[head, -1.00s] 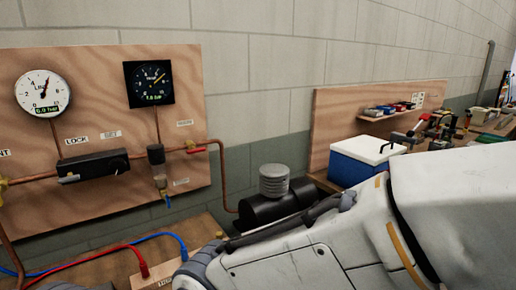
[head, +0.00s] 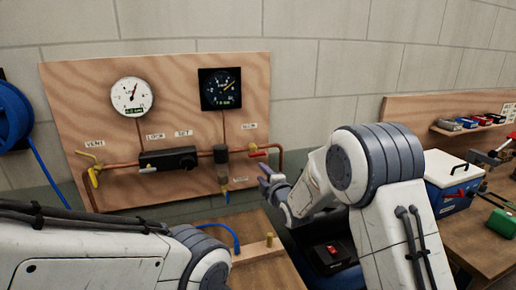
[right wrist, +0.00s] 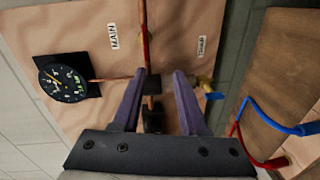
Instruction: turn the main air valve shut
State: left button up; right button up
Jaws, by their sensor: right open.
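The main air valve has a red lever handle (head: 258,154) on the copper pipe, at the right side of the wooden board, below a small label (head: 249,126). The lever lies roughly along the pipe. In the right wrist view the red lever (right wrist: 146,48) shows beyond the fingertips, near the MAIN label (right wrist: 114,37). My right gripper (head: 264,170) is just below and in front of the lever; its purple fingers (right wrist: 160,76) are open, and I see no grip on the lever. My left arm crosses the lower left, with its gripper out of view.
The board (head: 190,75) carries a white gauge (head: 132,95), a black gauge (head: 220,88), a black regulator (head: 168,159), a filter bowl (head: 223,178) and a yellow vent valve (head: 93,176). A blue hose (head: 222,232) lies below. A blue cooler (head: 452,190) stands right.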

aim_at(257, 153)
jog(key=shift+n+t, duration=0.6)
jog(key=shift+t, duration=0.2)
jog(key=p+x, duration=0.1)
jog(key=x, duration=0.2)
jog(key=d+r+p+x, duration=0.1)
jog(key=p+x, duration=0.1)
jog(key=x, duration=0.2)
jog(key=d+p+x, duration=0.1)
jog(key=x, duration=0.2)
jog(key=shift+w+a+r+p, duration=0.15)
jog(key=shift+w+p, duration=0.15)
jog(key=shift+w, duration=0.15)
jog(key=shift+w+a, duration=0.2)
jog(key=shift+w, duration=0.45)
grip_shut()
